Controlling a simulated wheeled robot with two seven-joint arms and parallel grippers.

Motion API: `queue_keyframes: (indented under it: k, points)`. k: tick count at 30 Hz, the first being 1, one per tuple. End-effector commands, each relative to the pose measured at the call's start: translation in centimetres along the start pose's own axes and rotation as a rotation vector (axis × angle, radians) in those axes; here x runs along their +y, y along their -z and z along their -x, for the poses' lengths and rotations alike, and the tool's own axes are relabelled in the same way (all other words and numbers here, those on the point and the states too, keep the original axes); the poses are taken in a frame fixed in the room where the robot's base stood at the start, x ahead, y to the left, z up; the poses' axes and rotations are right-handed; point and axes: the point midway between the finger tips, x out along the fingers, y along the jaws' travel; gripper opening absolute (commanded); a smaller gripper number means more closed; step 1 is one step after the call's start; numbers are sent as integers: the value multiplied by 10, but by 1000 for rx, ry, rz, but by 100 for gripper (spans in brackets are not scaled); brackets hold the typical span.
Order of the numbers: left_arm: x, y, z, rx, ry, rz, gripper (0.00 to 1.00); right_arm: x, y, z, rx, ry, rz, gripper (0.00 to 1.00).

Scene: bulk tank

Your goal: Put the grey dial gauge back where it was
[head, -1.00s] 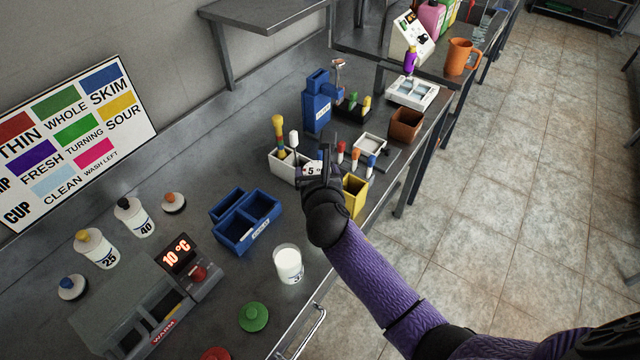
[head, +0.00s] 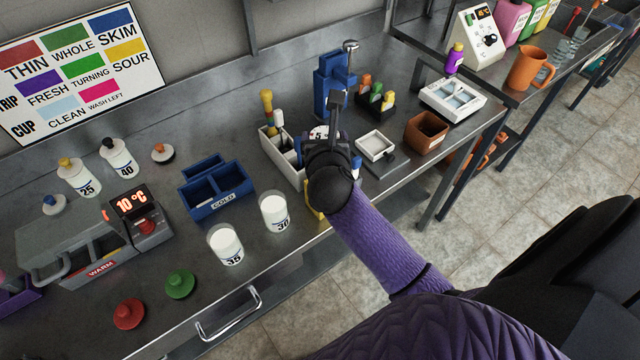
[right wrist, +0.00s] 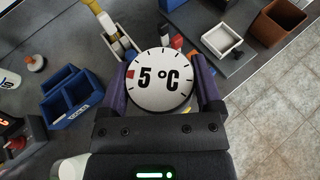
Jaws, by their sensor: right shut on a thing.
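The dial gauge (right wrist: 159,82) has a round white face reading "5 °C" in the right wrist view. My right gripper (right wrist: 160,90) is shut on it, one purple finger on each side. In the head view my right gripper (head: 325,135) hides most of the gauge; only part of its white face (head: 318,132) shows. The gripper is above the right part of the white divided caddy (head: 283,158), which holds a yellow-and-red handled tool. I cannot tell whether the gauge touches the caddy. My left gripper is not in view.
A blue two-part box (head: 216,186) labelled COLD stands left of the caddy. White cups (head: 226,243) stand in front of it. A blue dispenser (head: 330,85), a small white tray (head: 375,147) and a brown box (head: 425,132) lie behind and right. Bare counter shows near the cups.

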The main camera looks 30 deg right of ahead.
Motion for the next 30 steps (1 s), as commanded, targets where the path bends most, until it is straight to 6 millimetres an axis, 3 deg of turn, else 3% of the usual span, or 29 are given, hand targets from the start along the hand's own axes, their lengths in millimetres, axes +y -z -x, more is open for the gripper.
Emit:
queue_keyframes:
  k: [3,13,23,24,26,30]
  points:
    - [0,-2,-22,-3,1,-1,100,-1,36,-14,7,3,0,23]
    - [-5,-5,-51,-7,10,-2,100,0,88,-35,6,1,1,23]
    - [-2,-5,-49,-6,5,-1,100,0,89,-36,3,0,1,23]
    - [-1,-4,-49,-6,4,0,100,0,89,-36,3,0,1,87]
    - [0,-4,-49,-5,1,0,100,0,89,-36,3,0,1,100]
    - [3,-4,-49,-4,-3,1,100,0,89,-36,3,0,1,100]
